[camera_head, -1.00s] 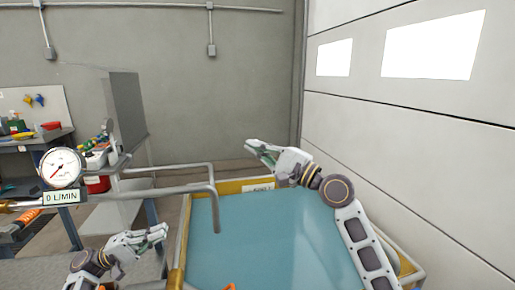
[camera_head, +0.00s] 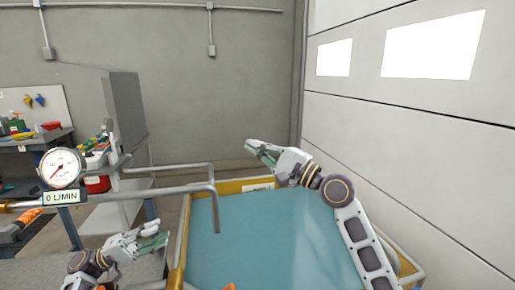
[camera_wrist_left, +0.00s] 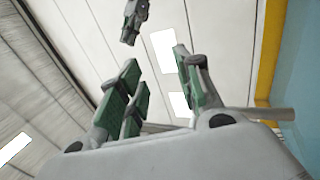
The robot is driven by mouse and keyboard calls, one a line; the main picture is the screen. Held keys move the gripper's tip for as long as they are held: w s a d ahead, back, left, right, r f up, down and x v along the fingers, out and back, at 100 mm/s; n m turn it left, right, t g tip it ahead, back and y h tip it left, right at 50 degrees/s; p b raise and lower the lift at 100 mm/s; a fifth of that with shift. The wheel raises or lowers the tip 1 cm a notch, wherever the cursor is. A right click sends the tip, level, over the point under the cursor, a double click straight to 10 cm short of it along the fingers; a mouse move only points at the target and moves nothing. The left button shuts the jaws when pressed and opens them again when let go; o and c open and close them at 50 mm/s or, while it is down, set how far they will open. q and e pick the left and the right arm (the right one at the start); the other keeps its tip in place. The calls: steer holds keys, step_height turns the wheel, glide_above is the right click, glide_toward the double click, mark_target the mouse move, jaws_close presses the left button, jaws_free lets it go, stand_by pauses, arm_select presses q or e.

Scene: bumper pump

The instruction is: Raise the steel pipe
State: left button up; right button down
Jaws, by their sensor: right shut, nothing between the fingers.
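A grey steel pipe (camera_head: 170,190) runs right from the flow gauge and bends down, its open end hanging over the blue tank (camera_head: 285,235). A second grey tube (camera_head: 172,168) runs behind it; I cannot tell which one the task means. My left gripper (camera_head: 158,236) is open and empty, below and left of the pipe's hanging end, apart from it. Its spread green-padded fingers show in the left wrist view (camera_wrist_left: 160,88), where a short grey bar (camera_wrist_left: 275,114) shows at the right. My right gripper (camera_head: 255,149) is shut and empty above the tank's far edge.
The round gauge (camera_head: 62,167) has a sign (camera_head: 61,197) reading 0 L/MIN. The tank has a yellow rim (camera_head: 231,187). A bench with tools (camera_head: 35,140) stands at the far left. A pale panelled wall (camera_head: 430,160) is at the right.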

arm_select(q)
steer(key=v, duration=1.1)
steer(key=shift+a, duration=0.1)
